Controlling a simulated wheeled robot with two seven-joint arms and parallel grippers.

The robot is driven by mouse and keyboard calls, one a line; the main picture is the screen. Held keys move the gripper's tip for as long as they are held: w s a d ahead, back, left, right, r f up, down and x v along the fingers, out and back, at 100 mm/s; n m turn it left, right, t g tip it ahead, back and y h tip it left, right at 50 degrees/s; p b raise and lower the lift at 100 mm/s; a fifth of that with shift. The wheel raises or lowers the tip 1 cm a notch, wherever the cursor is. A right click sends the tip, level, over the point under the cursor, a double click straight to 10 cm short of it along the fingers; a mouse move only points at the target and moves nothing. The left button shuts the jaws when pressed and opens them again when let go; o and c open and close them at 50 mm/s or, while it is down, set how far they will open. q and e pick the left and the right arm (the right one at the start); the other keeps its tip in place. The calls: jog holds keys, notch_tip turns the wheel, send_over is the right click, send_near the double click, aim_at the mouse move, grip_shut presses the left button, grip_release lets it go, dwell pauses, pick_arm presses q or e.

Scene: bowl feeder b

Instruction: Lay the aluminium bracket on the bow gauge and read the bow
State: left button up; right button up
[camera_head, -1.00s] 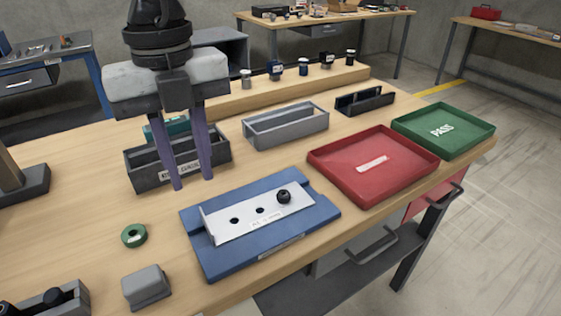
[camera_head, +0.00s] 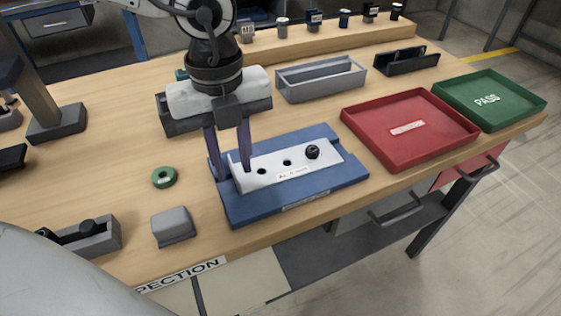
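The aluminium bracket (camera_head: 279,173), a pale plate with holes, a label and an upright flange at its left end, lies on a blue fixture plate (camera_head: 300,203). A black knob (camera_head: 312,151) sits on its right part. My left gripper (camera_head: 234,176) reaches down over the bracket's left end. Its two fingers stand apart, one on each side of the flange; contact cannot be told. Which thing is the bow gauge is not labelled; a dark post on a block base (camera_head: 57,123) stands at the left. My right gripper is not in view.
A red tray (camera_head: 366,129) and a green PASS tray (camera_head: 520,117) stand at the right. Grey (camera_head: 322,88) and black (camera_head: 405,65) holders stand behind. A green ring (camera_head: 164,177), a grey block (camera_head: 172,227) and a grey holder (camera_head: 108,238) lie front left. Bare table surrounds the ring.

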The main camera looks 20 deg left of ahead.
pick_arm(q)
grip_shut()
jog(key=shift+r, duration=0.1)
